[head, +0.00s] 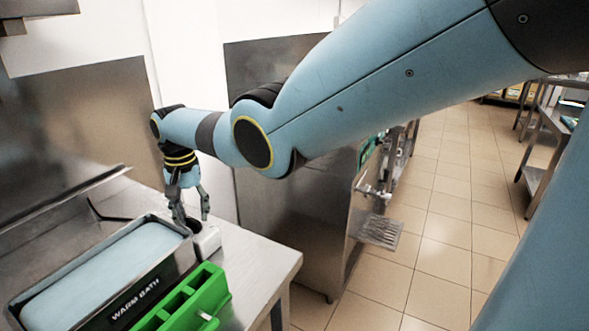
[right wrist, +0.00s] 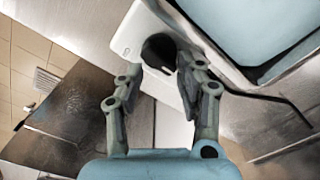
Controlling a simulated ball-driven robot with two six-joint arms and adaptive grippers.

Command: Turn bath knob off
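A white control box (head: 208,240) with a black knob (head: 194,226) stands at the right end of the warm bath (head: 178,268), a steel tub labelled "WARM BATH". My right gripper (head: 193,216) points down over the box. In the right wrist view the black knob (right wrist: 159,51) sits on the white box (right wrist: 130,38), between and just past the fingertips of my right gripper (right wrist: 161,68). The fingers are apart, one on each side of the knob; firm contact does not show. The knob's pointer mark cannot be made out. My left gripper is not in view.
A green rack (head: 190,300) stands in front of the bath, close to the control box. A black cable (right wrist: 275,98) runs from the box along the bath. The steel counter (head: 262,262) is clear to the right; its edge drops to the tiled floor (head: 440,250).

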